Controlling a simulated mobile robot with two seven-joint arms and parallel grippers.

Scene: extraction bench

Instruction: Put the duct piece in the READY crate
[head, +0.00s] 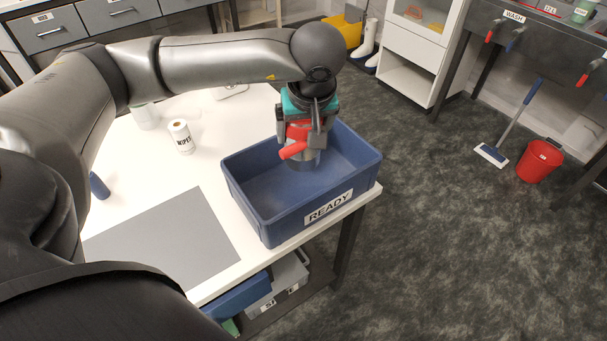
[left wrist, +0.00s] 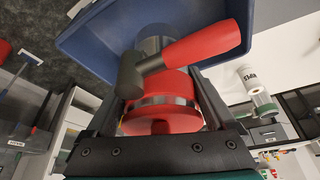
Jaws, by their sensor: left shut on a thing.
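The duct piece (head: 293,150) is red with a grey tube end and a red lever handle. In the left wrist view the duct piece (left wrist: 165,122) sits between the fingers, its lever sticking out to the upper right. My left gripper (head: 306,128) is shut on it and points down over the READY crate (head: 252,206). The grey end hangs inside the crate's outline; I cannot tell whether it touches the floor of the crate. The blue crate also shows in the left wrist view (left wrist: 85,38), behind the duct piece. My right gripper is not in view.
The crate stands at the right corner of the white table (head: 262,108). A grey mat (head: 165,243), a wipes tub (head: 181,137) and a small blue cylinder (head: 98,186) are to its left. A red bucket (head: 539,161) stands on the floor at right.

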